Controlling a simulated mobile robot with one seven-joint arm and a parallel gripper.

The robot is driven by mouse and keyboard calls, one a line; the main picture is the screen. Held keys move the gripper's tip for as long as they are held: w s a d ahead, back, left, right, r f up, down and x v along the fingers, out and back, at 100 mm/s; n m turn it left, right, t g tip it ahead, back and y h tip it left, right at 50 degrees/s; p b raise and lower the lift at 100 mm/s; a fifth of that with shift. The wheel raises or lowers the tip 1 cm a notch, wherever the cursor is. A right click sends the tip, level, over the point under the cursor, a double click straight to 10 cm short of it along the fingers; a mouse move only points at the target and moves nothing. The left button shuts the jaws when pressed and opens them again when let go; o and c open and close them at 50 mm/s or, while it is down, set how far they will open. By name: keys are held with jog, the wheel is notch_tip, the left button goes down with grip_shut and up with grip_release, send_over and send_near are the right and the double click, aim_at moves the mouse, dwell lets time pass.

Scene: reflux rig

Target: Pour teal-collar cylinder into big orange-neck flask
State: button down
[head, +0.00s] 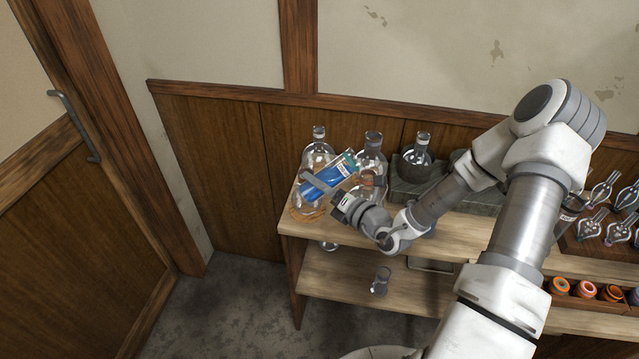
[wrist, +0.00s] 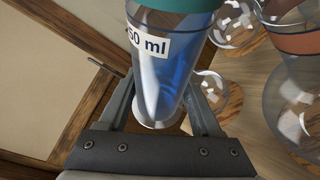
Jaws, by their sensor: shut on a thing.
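My gripper (head: 322,186) is shut on the teal-collar cylinder (head: 324,174), above the left end of the bench. The cylinder is clear, holds blue liquid and leans over, its teal collar toward the upper right. In the wrist view, my gripper (wrist: 163,95) has its fingers on both sides of the cylinder (wrist: 165,70); a label ending in "50 ml" shows, and the mouth is cut off at the top. The big orange-neck flask (wrist: 292,105) stands to the right of the cylinder there, apart from it.
Other clear flasks stand close by on wooden rings, one behind the cylinder (head: 318,153) and one at the back (head: 372,147). A small flask (head: 421,150) sits in a grey block. Glassware crowds the right. A beaker (head: 380,281) stands on the lower shelf.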

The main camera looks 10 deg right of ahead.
aim_at(319, 176)
jog(key=shift+a+r+m, duration=0.1)
jog(key=shift+r+m, duration=0.2)
jog(key=shift+m, duration=0.1)
jog(key=shift+t, duration=0.3)
jog(key=s+d+r, duration=0.1)
jog(key=s+d+r+p, duration=0.1)
jog(key=s, duration=0.1)
jog(key=shift+r, duration=0.2)
jog(key=shift+w+a+r+p, duration=0.3)
jog(key=shift+w+r+p, duration=0.15)
jog(key=shift+r, duration=0.1)
jog(key=shift+w+a+r+p, duration=0.25)
jog(key=shift+w+r+p, duration=0.1)
jog(key=shift+r+p, duration=0.15)
jog(key=shift+w+a+f+b, duration=0.35)
jog(key=shift+w+f+b, duration=0.2)
jog(key=shift+f+b, duration=0.05)
notch_tip(319, 176, down, 4)
jog(key=b, duration=0.3)
jog(key=shift+w+a+r, duration=0.1)
jog(key=shift+r, duration=0.1)
jog(key=shift+r+m, duration=0.25)
jog(key=shift+m, duration=0.05)
jog(key=shift+a+r+m+t+y, duration=0.15)
jog(key=shift+r+m+t+y, duration=0.25)
jog(key=shift+r+m, duration=0.7)
dwell(3.0)
